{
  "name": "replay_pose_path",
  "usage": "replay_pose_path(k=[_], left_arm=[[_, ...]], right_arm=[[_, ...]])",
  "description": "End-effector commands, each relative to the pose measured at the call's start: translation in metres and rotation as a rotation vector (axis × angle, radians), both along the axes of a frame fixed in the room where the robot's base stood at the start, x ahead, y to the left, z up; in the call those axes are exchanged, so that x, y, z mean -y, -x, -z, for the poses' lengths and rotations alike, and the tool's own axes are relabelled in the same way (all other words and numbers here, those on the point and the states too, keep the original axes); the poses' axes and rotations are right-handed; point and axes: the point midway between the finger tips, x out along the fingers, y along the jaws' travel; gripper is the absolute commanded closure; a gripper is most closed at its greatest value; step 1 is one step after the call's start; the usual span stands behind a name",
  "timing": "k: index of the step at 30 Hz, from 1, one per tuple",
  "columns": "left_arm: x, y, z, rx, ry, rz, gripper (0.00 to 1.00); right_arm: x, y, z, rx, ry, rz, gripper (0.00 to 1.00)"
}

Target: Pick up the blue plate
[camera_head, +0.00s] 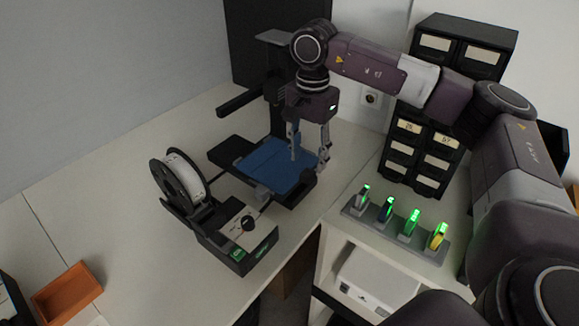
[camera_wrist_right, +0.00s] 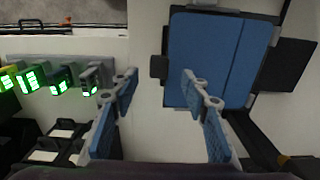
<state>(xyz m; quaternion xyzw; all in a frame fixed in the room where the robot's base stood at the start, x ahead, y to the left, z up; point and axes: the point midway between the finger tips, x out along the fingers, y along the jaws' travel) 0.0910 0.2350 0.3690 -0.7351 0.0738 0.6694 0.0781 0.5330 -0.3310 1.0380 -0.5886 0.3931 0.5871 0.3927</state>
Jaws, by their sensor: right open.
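The blue plate (camera_head: 272,165) lies flat on the bed of a black 3D printer in the head view. It also shows in the right wrist view (camera_wrist_right: 215,45), with a line running across it. My right gripper (camera_head: 308,164) points down over the right part of the plate, near its edge. In the right wrist view my right gripper (camera_wrist_right: 160,85) is open and empty, with one finger over the plate's edge area and the other over the white table. My left gripper is not in view.
A spool (camera_head: 183,182) and a control box (camera_head: 240,240) stand left and in front of the printer. A rack with glowing tools (camera_head: 397,230) and black drawers (camera_head: 425,150) stand to the right. An orange tray (camera_head: 68,293) lies at lower left.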

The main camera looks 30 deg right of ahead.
Motion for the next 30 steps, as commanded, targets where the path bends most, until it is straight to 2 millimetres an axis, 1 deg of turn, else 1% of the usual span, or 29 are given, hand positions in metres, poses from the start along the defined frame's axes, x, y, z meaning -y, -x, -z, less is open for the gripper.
replay_pose_path(k=[1,3,6,8,11,16,17,27,28,30], left_arm=[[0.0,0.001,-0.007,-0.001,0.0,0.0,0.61],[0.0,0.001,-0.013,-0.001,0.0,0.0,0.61],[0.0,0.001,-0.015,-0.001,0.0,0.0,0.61],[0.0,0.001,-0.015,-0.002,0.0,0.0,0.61],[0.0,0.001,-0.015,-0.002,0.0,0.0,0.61],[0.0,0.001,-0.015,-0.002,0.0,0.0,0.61],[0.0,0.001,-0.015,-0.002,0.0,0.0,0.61],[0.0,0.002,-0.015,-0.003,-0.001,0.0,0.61],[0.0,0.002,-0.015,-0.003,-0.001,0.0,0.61],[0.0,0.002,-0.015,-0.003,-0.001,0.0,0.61]], right_arm=[[0.0,0.002,0.005,-0.005,0.001,0.0,0.58],[0.0,0.003,0.016,-0.005,0.0,0.0,0.58],[0.0,0.002,0.031,-0.003,-0.001,0.001,0.58],[0.0,0.002,0.037,-0.003,-0.001,0.001,0.58],[-0.001,0.002,0.041,-0.001,-0.002,0.0,0.58],[-0.001,0.002,0.041,-0.001,-0.002,0.0,0.58],[-0.001,0.002,0.041,-0.001,-0.002,0.0,0.6],[-0.001,0.002,0.041,0.0,-0.002,0.0,0.98],[-0.001,0.002,0.041,0.0,-0.002,0.0,1.0],[-0.001,0.002,0.041,0.0,-0.002,0.0,1.0]])
